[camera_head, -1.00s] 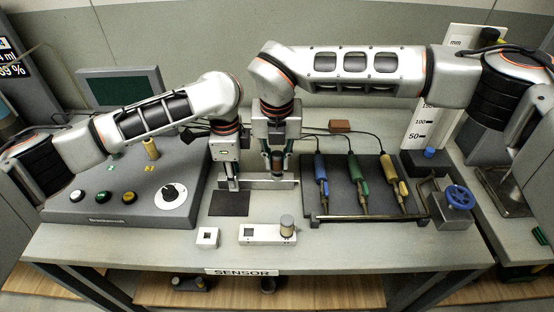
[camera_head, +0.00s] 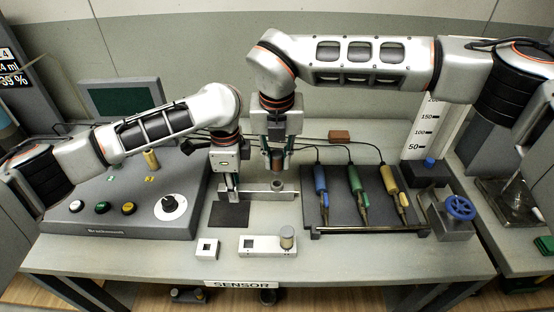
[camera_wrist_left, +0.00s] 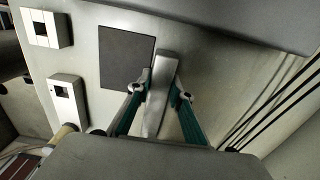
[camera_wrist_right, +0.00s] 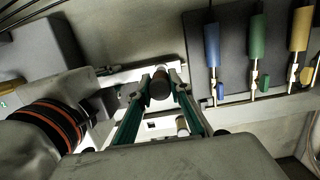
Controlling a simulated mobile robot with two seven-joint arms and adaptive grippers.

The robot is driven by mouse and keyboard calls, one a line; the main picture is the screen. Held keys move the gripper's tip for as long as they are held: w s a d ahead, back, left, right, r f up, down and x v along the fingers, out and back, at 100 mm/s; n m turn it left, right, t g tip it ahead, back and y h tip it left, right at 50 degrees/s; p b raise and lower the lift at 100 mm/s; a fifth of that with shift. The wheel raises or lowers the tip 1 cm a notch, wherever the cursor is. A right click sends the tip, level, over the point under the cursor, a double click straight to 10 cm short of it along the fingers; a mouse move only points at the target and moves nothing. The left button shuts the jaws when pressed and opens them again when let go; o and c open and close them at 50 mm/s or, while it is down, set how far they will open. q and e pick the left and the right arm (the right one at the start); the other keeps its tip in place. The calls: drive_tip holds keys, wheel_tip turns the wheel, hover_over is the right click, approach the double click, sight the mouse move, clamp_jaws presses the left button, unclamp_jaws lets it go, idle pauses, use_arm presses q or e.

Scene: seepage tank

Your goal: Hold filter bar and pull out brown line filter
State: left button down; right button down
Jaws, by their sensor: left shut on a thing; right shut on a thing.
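The filter bar (camera_head: 256,192) is a pale metal bar standing on the bench. My left gripper (camera_head: 233,188) is shut on its left part; the bar also shows between the fingers in the left wrist view (camera_wrist_left: 156,105). My right gripper (camera_head: 277,160) is shut on the brown line filter (camera_head: 277,162), a short dark cylinder with a brownish part. In the right wrist view the filter (camera_wrist_right: 160,84) sits between the fingertips. It is held above the bar, apart from a round grey socket (camera_head: 278,185) on the bar. The fingers partly hide the filter.
A dark square pad (camera_head: 229,215) lies in front of the bar. A white block with a cylinder (camera_head: 262,246) and a small white block (camera_head: 207,249) stand nearer the front edge. A rack with blue, green and yellow probes (camera_head: 365,205) is to the right; a control console (camera_head: 120,210) to the left.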

use_arm(q)
drive_tip(key=c, duration=1.7)
unclamp_jaws()
drive_tip(key=shift+r, duration=0.1)
wheel_tip(320, 180, up, 12)
drive_tip(key=shift+f, duration=0.1)
drive_tip(key=shift+s, duration=0.1)
